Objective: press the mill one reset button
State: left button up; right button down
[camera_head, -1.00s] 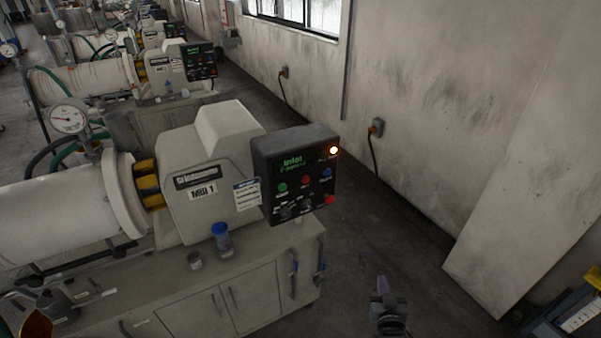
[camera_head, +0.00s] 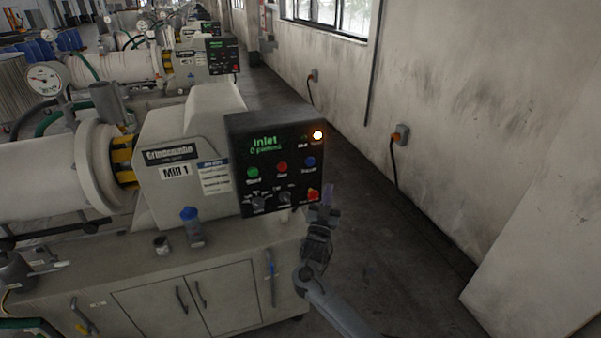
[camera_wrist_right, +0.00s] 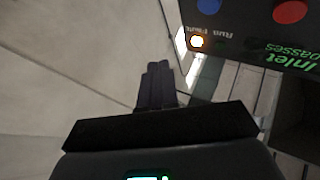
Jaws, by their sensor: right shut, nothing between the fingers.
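The black control panel (camera_head: 239,150) of the machine labelled Mill 1 stands on the cabinet in the head view. It carries a green button (camera_head: 252,172), a red button (camera_head: 282,167) and a blue button (camera_head: 308,162) in a row. The labels under them are too blurred to read surely. My right gripper (camera_head: 328,190) is shut and empty, just right of the panel's lower right corner, below the blue button. In the right wrist view my gripper fingers (camera_wrist_right: 157,75) point toward the wall side. The blue button (camera_wrist_right: 208,6) is at the top edge there. My left gripper is out of view.
A lit amber lamp (camera_head: 318,135) is at the panel's upper right. A red and yellow switch (camera_head: 313,194) and dark knobs (camera_head: 258,204) sit low on the panel. The aisle right of the panel is clear.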

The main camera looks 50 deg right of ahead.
aim_at(310, 162)
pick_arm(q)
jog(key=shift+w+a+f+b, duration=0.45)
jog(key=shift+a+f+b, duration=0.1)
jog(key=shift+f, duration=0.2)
pick_arm(e)
jog(key=shift+w+a+r+m+g+h, duration=0.15)
jog(key=shift+w+r+m+g+h, duration=0.2)
jog(key=shift+w+r+m, duration=0.55)
jog(key=shift+s+r, duration=0.1)
pick_arm(q)
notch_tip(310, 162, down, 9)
jog(key=b, duration=0.8)
jog(key=shift+b, duration=0.4)
pick_arm(e)
jog(key=w+d, duration=0.1)
jog(key=w, duration=0.1)
jog(key=w+d, duration=0.4)
jog(key=w, duration=0.1)
jog(key=shift+w, duration=0.1)
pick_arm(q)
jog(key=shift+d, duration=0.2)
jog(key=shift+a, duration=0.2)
